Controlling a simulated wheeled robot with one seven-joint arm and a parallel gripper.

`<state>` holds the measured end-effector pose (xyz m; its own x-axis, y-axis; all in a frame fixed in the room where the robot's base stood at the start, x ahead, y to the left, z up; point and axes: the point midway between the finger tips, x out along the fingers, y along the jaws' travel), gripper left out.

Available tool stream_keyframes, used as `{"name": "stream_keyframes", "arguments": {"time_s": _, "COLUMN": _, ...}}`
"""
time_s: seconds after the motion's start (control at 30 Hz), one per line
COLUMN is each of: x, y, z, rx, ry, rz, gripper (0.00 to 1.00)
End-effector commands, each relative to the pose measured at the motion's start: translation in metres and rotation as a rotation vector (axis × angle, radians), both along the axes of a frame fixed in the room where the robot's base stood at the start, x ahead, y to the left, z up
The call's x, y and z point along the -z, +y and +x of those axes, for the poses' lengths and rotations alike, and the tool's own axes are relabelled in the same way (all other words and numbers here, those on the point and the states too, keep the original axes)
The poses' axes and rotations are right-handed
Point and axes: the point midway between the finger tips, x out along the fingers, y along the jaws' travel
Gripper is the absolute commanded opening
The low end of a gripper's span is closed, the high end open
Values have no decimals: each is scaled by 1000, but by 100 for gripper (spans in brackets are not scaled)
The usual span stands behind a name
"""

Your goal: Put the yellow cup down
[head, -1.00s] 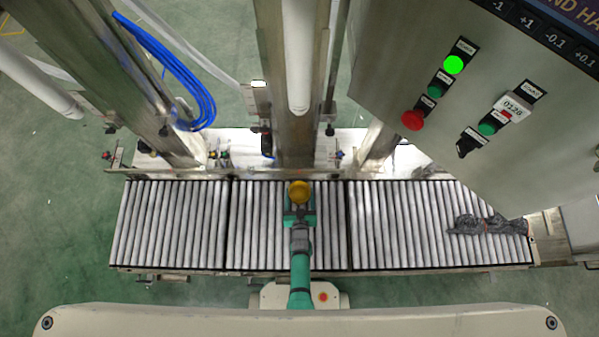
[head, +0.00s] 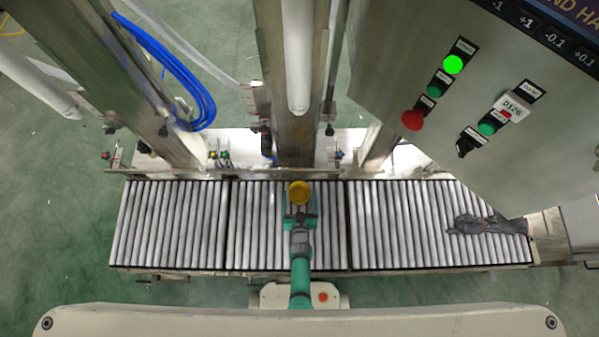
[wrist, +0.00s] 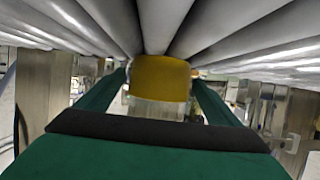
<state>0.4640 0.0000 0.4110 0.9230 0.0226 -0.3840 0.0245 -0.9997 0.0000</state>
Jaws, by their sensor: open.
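The yellow cup (head: 299,193) is at the middle of the roller conveyor (head: 182,225), right at the end of my arm in the head view. In the wrist view the yellow cup (wrist: 160,78) stands between the two green fingers of my gripper (wrist: 162,98), against the grey rollers. My gripper also shows in the head view (head: 299,208). It is open, with a finger on each side of the cup. Whether a finger still touches the cup cannot be told.
A metal column (head: 290,110) rises just behind the cup. A control panel (head: 470,90) hangs at the upper right. A dark crumpled thing (head: 480,224) lies on the right rollers. The left rollers are clear.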

Motion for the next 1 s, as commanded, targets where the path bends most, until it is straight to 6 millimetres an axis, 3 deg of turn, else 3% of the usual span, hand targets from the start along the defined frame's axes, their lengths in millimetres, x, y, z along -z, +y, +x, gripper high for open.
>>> {"name": "stream_keyframes", "arguments": {"time_s": 0.4, "x": -27, "y": -2, "z": -67, "rx": 0, "ry": 1, "rz": 0, "gripper": 87}}
{"name": "stream_keyframes", "arguments": {"time_s": 0.8, "x": -45, "y": -3, "z": -101, "rx": 1, "ry": -2, "rz": 0, "gripper": 87}}
{"name": "stream_keyframes", "arguments": {"time_s": 0.93, "x": -67, "y": -3, "z": -119, "rx": 2, "ry": -12, "rz": -2, "gripper": 87}}
{"name": "stream_keyframes", "arguments": {"time_s": 1.0, "x": -89, "y": -3, "z": -133, "rx": 4, "ry": -24, "rz": -3, "gripper": 87}}
